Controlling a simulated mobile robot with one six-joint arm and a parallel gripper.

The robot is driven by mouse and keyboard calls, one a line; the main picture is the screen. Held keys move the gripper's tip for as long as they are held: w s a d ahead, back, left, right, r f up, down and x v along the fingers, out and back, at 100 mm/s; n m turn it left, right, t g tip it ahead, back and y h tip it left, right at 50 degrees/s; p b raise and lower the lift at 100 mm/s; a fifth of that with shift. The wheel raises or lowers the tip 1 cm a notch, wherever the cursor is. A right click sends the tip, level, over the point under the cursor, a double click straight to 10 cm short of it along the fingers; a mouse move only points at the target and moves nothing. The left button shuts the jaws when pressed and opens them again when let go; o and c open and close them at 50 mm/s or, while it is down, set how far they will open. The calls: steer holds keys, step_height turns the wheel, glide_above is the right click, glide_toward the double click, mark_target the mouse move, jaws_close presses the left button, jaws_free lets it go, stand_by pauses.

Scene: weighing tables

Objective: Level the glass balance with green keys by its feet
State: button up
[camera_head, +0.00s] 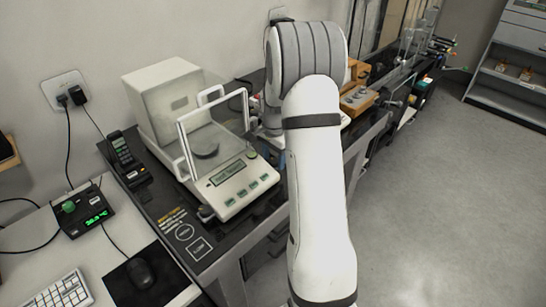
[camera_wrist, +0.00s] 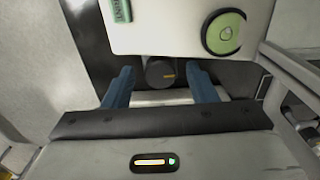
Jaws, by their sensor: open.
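The glass balance with green keys (camera_head: 233,188) stands on the dark weighing table, with a glass draft shield around its round pan. A round green bubble level (camera_head: 251,155) sits on its front panel; it shows large in the wrist view (camera_wrist: 224,32), but I cannot tell whether the bubble is centred. A dark round foot (camera_wrist: 160,72) with a yellow mark is under the balance's edge. My gripper (camera_wrist: 162,86) is open, its two blue fingers on either side of this foot, apparently not touching it. In the head view my arm hides most of the gripper.
A cordless phone (camera_head: 124,155) stands left of the balance. A wooden block with weights (camera_head: 358,98) is behind my arm. The floor at right is clear.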

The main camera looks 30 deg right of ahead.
mark_target(274, 160)
steer(key=shift+c, duration=0.2)
steer(key=c, duration=0.9)
steer(key=shift+m+b, duration=0.3)
steer(key=shift+m, duration=1.3)
steer(key=shift+c, duration=0.2)
steer(key=o, duration=1)
step_height(274, 160, up, 8)
steer(key=shift+f, duration=0.1)
steer(key=shift+c, duration=0.5)
